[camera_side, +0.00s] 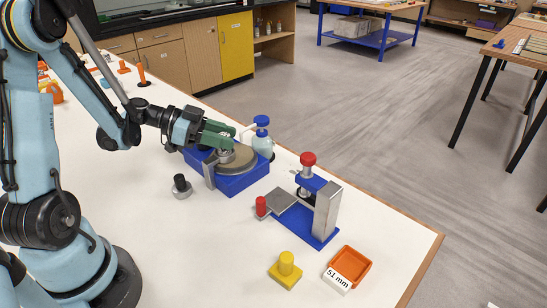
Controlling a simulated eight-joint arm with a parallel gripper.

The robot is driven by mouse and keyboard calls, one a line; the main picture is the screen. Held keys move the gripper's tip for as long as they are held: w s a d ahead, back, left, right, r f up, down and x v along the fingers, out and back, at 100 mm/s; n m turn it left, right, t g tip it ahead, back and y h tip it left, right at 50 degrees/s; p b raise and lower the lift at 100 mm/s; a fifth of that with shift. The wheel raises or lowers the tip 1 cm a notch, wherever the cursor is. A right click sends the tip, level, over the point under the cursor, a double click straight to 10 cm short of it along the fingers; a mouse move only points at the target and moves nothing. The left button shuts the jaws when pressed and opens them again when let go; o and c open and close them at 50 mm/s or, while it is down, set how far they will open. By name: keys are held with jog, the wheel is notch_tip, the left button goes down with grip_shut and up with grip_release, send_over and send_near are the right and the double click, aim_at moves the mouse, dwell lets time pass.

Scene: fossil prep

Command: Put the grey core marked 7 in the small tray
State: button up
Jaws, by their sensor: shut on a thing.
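My gripper (226,136), with green fingers, is over the round disc of a blue machine (238,184). It is shut on a small grey cylindrical piece (226,155), which looks like the grey core. The fingers partly cover it, and no 7 can be read at this size. I cannot tell whether it touches the disc. A small orange tray (367,269) lies near the table's front right edge and looks empty. A white label reading "51 mm" (337,280) is at its near side.
A blue press with a red knob (308,159) stands between the machine and the tray. A red-topped piece (261,206), a yellow block with a knob (286,269), a dark-knobbed weight (181,187) and a blue-capped bottle (262,138) stand nearby. The front left table is clear.

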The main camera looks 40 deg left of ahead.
jog(key=shift+f, duration=0.7)
jog(key=shift+f, duration=0.15)
jog(key=o, duration=1.1)
jog(key=v, duration=1.2)
